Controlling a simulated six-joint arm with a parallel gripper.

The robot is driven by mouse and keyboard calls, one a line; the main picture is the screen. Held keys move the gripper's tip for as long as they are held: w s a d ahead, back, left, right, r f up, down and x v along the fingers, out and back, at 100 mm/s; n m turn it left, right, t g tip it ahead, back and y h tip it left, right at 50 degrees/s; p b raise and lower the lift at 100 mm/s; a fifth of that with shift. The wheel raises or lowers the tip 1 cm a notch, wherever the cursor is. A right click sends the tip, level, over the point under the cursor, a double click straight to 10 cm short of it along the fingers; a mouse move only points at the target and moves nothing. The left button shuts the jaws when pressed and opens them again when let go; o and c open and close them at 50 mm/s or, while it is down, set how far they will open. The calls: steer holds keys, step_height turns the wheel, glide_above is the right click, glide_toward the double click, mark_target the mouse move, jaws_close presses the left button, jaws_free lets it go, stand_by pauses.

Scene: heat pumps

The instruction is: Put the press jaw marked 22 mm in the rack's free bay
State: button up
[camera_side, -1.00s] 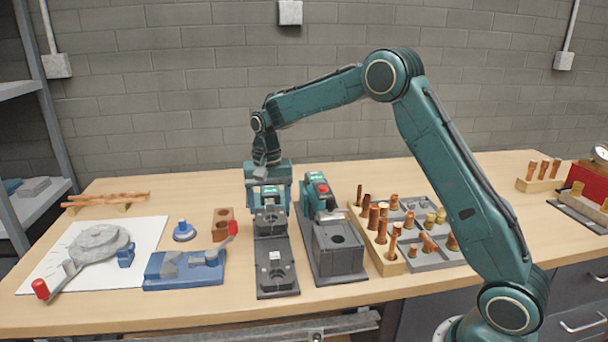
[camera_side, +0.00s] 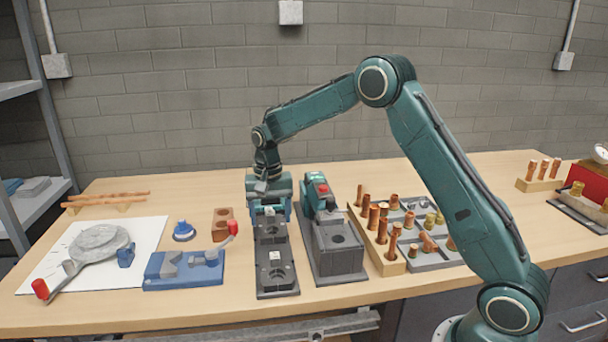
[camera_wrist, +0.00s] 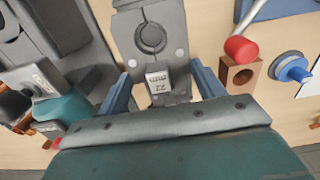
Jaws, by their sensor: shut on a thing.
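My gripper (camera_side: 271,208) points down over the back part of the dark grey rack (camera_side: 262,292). Its blue fingers are shut on a grey press jaw (camera_side: 271,230), with one finger on each side. In the wrist view the jaw (camera_wrist: 150,38) has a round opening, and its white label, upside down, reads 22 mm; the gripper (camera_wrist: 163,90) is around the label end. The jaw lies roughly flat at the back bay, in line with the rack. Whether it rests on the bay floor cannot be told. Another labelled jaw (camera_side: 277,274) lies in the front bay.
A green and grey press tool (camera_side: 338,248) stands close on the right. A blue clamp block with a red handle (camera_side: 184,270) and a brown block (camera_side: 222,226) are on the left. Trays of copper fittings (camera_side: 390,265) stand further right.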

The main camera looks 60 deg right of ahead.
mark_target(271, 230)
steer(key=shift+f, duration=1.15)
steer(key=shift+f, duration=1.4)
stand_by(1.0)
steer(key=o, duration=1.4)
step_height(271, 230, up, 13)
steer(key=shift+r, duration=0.4)
steer(key=shift+r, duration=0.1)
